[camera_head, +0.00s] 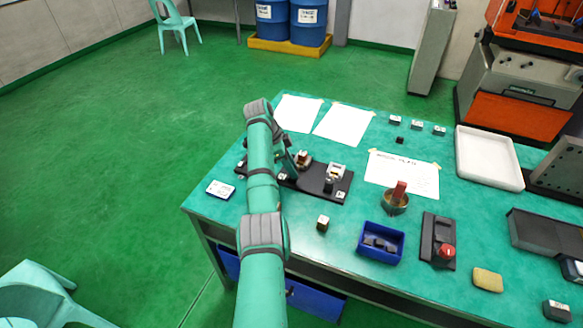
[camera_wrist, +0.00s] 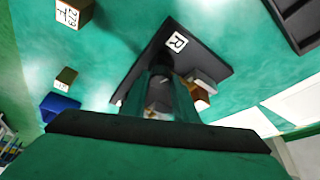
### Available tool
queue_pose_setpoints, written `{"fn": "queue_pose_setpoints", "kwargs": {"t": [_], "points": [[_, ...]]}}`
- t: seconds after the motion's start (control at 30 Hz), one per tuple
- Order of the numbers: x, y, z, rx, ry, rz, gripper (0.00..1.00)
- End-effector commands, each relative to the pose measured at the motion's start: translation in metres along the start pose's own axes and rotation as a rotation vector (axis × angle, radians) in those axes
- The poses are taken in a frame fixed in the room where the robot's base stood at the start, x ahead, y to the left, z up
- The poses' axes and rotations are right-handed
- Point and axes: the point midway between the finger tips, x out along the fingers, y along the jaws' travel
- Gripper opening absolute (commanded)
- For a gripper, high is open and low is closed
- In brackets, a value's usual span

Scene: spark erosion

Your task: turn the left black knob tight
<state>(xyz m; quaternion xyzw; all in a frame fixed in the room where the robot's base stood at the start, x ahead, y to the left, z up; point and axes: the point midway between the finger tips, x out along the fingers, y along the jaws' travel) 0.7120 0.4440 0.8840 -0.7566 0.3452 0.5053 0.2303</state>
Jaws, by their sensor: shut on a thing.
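A long black fixture plate (camera_head: 310,181) lies on the green table, partly covered by my arm in the head view. A black knob (camera_head: 328,186) stands near its right end, beside a small white tag. In the wrist view my gripper (camera_wrist: 163,84) reaches down to the plate (camera_wrist: 206,57), its two fingers shut around a dark knob (camera_wrist: 158,70). My arm hides the plate's left part in the head view, so I cannot tell which knob is held.
A small cube (camera_head: 322,222), a blue bin (camera_head: 381,243) and a fixture with a red button (camera_head: 438,242) stand at the front. A cup (camera_head: 396,202) stands right of the plate. Paper sheets (camera_head: 343,124) lie behind. A white-topped block (camera_head: 220,189) lies left.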

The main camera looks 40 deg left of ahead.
Motion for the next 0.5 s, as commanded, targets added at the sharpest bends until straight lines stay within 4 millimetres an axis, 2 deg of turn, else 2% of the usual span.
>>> {"fn": "queue_pose_setpoints", "kwargs": {"t": [0.5], "points": [[-0.0005,-0.0006,0.0014,0.053,-0.002,0.022,0.04]]}}
